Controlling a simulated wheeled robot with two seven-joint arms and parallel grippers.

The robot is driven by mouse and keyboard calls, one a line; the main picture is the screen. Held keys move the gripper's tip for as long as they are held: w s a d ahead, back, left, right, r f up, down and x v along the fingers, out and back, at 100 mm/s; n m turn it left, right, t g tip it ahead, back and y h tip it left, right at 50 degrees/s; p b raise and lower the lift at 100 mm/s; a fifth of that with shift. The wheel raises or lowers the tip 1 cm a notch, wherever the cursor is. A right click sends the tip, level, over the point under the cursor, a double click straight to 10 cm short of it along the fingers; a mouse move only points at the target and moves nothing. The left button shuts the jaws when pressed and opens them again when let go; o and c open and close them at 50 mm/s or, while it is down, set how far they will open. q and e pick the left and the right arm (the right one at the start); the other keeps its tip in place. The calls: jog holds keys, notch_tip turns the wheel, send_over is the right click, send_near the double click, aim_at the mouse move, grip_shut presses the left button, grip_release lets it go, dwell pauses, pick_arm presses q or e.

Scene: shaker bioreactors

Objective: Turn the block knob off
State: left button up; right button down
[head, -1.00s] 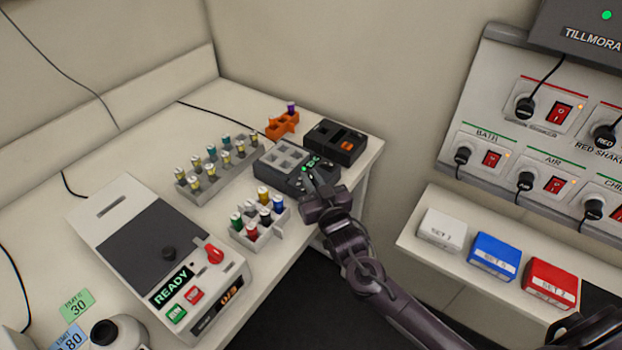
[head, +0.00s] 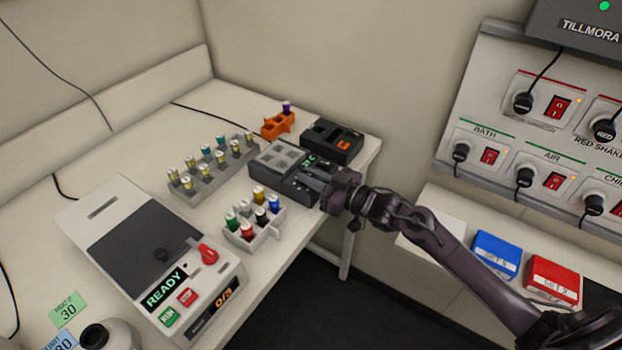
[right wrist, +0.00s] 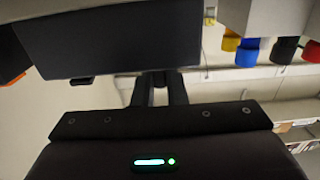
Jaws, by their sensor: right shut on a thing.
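The block unit (head: 268,172) is a dark box with a grey block of wells on top, near the table's right end. A small green display shows at its front, partly covered by my right gripper. My right gripper (head: 314,184) reaches in from the right, with its fingers at the unit's front face. It is shut on the block knob, which the gripper hides. In the right wrist view the two fingers (right wrist: 159,88) run up to the unit's dark body (right wrist: 125,45). The left gripper is out of view.
A rack of coloured-cap vials (head: 252,232) stands close beside the gripper, and a longer vial rack (head: 187,194) lies behind. A black device (head: 345,153) and an orange rack (head: 276,127) are beyond. The READY machine (head: 140,240) is front left. A switch panel (head: 530,130) hangs at right.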

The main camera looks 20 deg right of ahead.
dwell(0.4)
jog(key=c, duration=1.5)
grip_release()
jog(key=shift+o, duration=0.2)
jog(key=shift+s+d, duration=0.1)
jog(key=b+v, duration=0.1)
jog(key=v, duration=0.6)
jog(key=shift+s+d, duration=0.2)
jog(key=shift+d, duration=0.05)
